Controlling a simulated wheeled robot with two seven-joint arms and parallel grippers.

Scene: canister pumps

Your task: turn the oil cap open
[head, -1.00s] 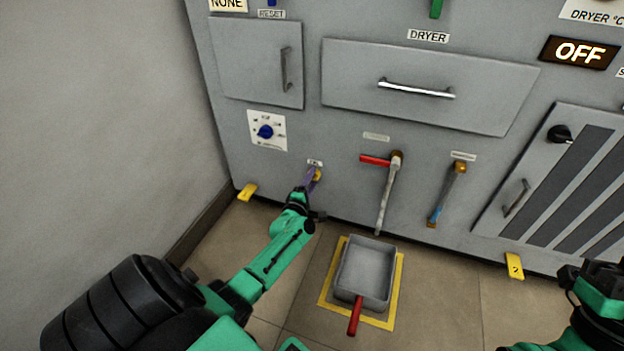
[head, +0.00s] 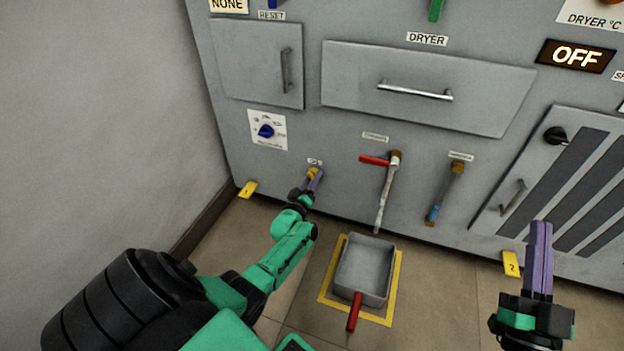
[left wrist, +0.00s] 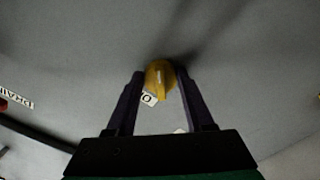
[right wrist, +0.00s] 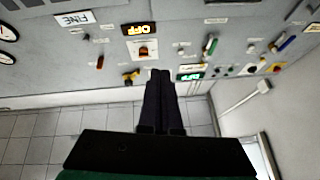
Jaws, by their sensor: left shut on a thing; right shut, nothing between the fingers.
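The oil cap (head: 313,172) is a small yellow knob low on the grey machine front, under a small label. In the left wrist view the yellow cap (left wrist: 159,80) sits between the fingertips, with a white label partly hidden behind it. My left gripper (head: 315,177) is shut on the cap, one purple finger on each side; it also shows in the left wrist view (left wrist: 160,82). My right gripper (head: 541,226) is shut and empty, held up at the lower right, away from the cap. How far the cap is turned cannot be told.
A grey pan (head: 365,270) with a red handle stands on a yellow-framed floor patch. A red-handled valve with a pipe (head: 387,185) and another pipe (head: 444,195) are right of the cap. A blue dial (head: 266,131) is above left. A side wall (head: 100,120) stands at the left.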

